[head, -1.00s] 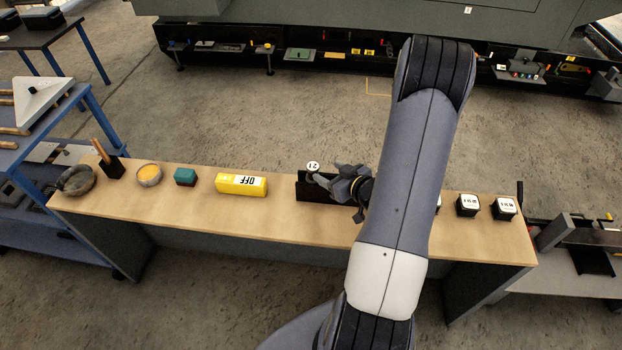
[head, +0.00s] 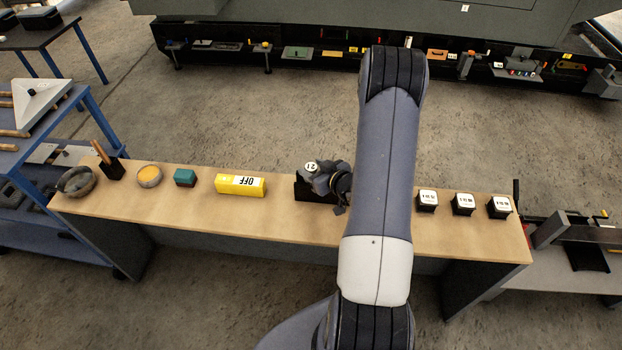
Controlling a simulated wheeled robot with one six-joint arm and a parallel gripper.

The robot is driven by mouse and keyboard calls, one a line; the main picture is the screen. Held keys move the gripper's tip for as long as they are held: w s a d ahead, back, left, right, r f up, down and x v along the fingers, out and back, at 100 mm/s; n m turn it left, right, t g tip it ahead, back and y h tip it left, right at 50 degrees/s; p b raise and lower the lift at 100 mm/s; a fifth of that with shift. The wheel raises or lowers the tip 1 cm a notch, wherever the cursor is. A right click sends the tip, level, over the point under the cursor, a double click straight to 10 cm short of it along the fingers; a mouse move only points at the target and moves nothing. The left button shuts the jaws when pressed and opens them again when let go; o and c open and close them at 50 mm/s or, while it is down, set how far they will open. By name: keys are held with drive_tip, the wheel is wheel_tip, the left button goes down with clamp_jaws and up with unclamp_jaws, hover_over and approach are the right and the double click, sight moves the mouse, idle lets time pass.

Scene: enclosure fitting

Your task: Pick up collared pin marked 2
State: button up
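A round white disc with a dark mark that looks like a 2 (head: 311,166) shows at the top of the black holder (head: 305,192) on the wooden bench. I take it to be the head of the collared pin; its shaft and collar are hidden. My gripper (head: 316,173) comes in from the right, with its dark fingers right at the disc, touching or very close. I cannot tell whether the fingers are open or shut on the pin.
On the bench (head: 285,214) stand a yellow OFF block (head: 240,184), a teal box (head: 185,177), a round tin (head: 149,176) and a grey bowl (head: 76,181) to the left. Several black blocks with white labelled tops (head: 463,202) stand to the right. The front strip is clear.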

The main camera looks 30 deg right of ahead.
clamp_jaws()
idle(0.3)
idle(0.3)
